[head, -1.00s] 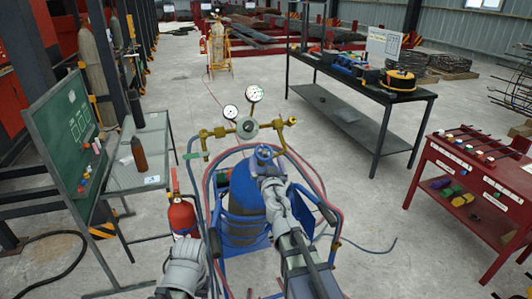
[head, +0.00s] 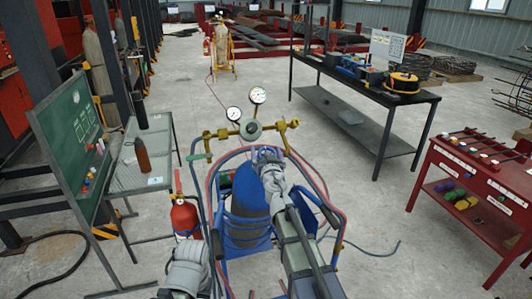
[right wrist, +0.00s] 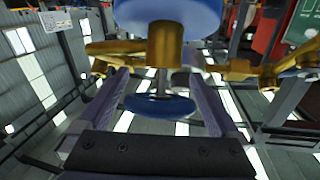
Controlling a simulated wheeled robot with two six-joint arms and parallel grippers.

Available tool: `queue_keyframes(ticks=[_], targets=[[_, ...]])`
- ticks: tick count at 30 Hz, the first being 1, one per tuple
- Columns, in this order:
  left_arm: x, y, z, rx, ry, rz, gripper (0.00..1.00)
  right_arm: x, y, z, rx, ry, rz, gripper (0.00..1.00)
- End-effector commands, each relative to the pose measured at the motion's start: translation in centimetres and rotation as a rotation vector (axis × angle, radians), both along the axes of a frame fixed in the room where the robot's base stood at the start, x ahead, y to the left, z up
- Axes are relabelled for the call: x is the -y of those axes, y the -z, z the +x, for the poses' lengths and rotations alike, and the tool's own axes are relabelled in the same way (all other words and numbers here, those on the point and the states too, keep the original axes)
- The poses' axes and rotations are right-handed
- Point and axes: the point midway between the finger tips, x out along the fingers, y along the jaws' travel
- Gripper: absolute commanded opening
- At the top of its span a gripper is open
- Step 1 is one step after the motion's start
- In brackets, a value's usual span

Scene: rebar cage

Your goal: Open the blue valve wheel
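The blue valve wheel (right wrist: 160,105) shows edge-on in the right wrist view, on a thin stem below a brass fitting. My right gripper (right wrist: 160,90) is open, with one finger on each side of the wheel. I cannot tell whether the fingers touch it. In the head view my right gripper (head: 268,154) covers most of the wheel, at the top of the blue gas cylinder (head: 248,195). Behind it are the brass regulator (head: 250,130) and two white gauges (head: 258,95). Part of my left arm shows at the lower left; its fingers are not visible.
The cylinder stands in a blue cart frame with red and blue hoses. A red extinguisher (head: 184,217) stands left of it. A glass-topped table (head: 140,175) and green board (head: 68,130) are at left, a dark workbench (head: 345,82) and red cart (head: 470,180) at right.

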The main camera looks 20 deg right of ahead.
Motion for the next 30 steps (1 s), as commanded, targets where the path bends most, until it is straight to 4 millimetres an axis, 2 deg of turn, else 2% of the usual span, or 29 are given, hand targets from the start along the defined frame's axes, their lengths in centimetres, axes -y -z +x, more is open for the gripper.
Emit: queue_keyframes(ticks=[2,18,30], targets=[[0.0,0.0,0.0,0.0,0.0,0.0,0.5,-0.01,0.0,-0.01,0.0,0.0,0.0,0.88],[0.0,0.0,0.0,0.0,0.0,0.0,0.5,-0.01,0.0,-0.02,0.0,0.0,0.0,0.28],[0.0,0.14,0.0,0.0,0.0,0.0,0.5,-0.05,0.08,0.05,-0.001,-0.089,-0.047,0.28]])
